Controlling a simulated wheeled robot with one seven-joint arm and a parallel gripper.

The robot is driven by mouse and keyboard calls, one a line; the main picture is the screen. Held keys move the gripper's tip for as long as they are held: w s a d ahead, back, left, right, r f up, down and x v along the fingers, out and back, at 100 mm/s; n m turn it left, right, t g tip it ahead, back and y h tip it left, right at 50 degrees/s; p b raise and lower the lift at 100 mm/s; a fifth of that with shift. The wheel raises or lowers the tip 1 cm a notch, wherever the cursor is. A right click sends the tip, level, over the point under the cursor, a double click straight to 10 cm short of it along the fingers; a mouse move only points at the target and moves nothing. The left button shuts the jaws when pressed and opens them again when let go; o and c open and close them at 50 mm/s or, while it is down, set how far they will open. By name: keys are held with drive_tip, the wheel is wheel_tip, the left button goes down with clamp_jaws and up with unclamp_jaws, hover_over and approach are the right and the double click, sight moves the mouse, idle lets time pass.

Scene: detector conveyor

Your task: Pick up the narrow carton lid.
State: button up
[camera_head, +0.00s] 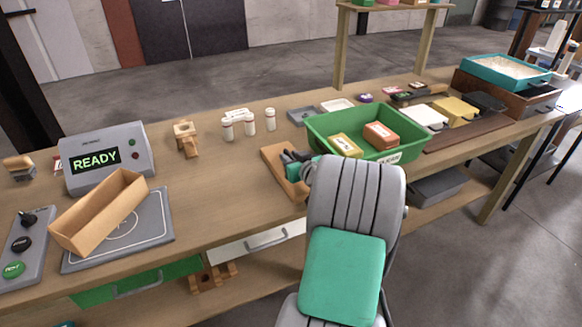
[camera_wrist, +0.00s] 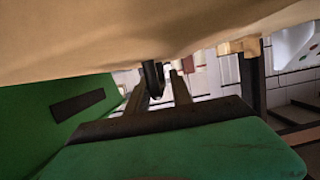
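A tan, shallow carton piece (camera_head: 270,161), which looks like the narrow carton lid, lies on the bench left of the green bin. My gripper (camera_head: 296,158) is at this piece, low over its far part. My forearm and wrist hide the right part of it. In the wrist view a large tan surface fills the top, very close to the camera. The dark gripper fingers (camera_wrist: 164,85) show just below its edge. I cannot tell whether they touch or hold the carton piece, or how far apart they are.
The green bin (camera_head: 325,123) holds a yellow box and an orange box, close right of my gripper. An open tan carton (camera_head: 100,212) sits tilted on a grey pad (camera_head: 155,235) before the READY display (camera_head: 105,158). White bottles (camera_head: 249,123) stand behind. Bench between is clear.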

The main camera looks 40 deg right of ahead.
clamp_jaws()
idle(0.5)
drive_tip(key=shift+r, duration=0.3)
wheel_tip(320, 180, up, 2)
drive_tip(key=shift+r+b, duration=0.2)
drive_tip(key=shift+b, duration=0.1)
drive_tip(key=s+a+r+b, duration=0.1)
drive_tip(key=s+a+r, duration=0.1)
drive_tip(key=s+r, duration=0.8)
drive_tip(key=s, duration=0.4)
